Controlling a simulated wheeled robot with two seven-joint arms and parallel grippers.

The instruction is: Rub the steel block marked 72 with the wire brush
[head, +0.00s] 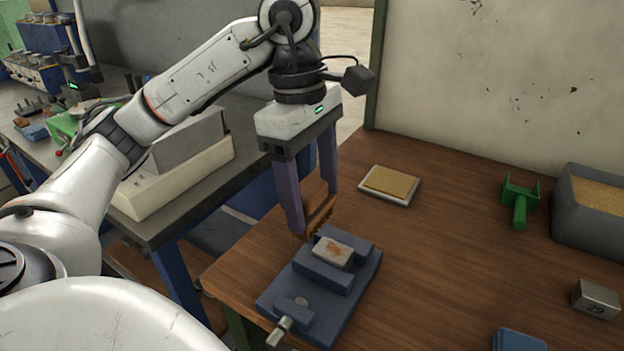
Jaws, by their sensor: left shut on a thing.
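My left gripper (312,208) is shut on the wire brush (320,203), which has a brown wooden body with bristles facing down. The brush is just behind and above a blue vise (352,292). A pale steel block (334,251) with a rusty orange patch on top sits between the vise jaws. I cannot read a number on it. The bristles are close to the vise's back left side; I cannot tell whether they touch anything. Another steel block (595,299), marked 29, stands at the far right. My right gripper is not in view.
A tray with a tan pad (388,185), a green holder (520,200) and a grey bin of granules (597,205) are at the back of the wooden table. A blue object (519,340) is at the front edge.

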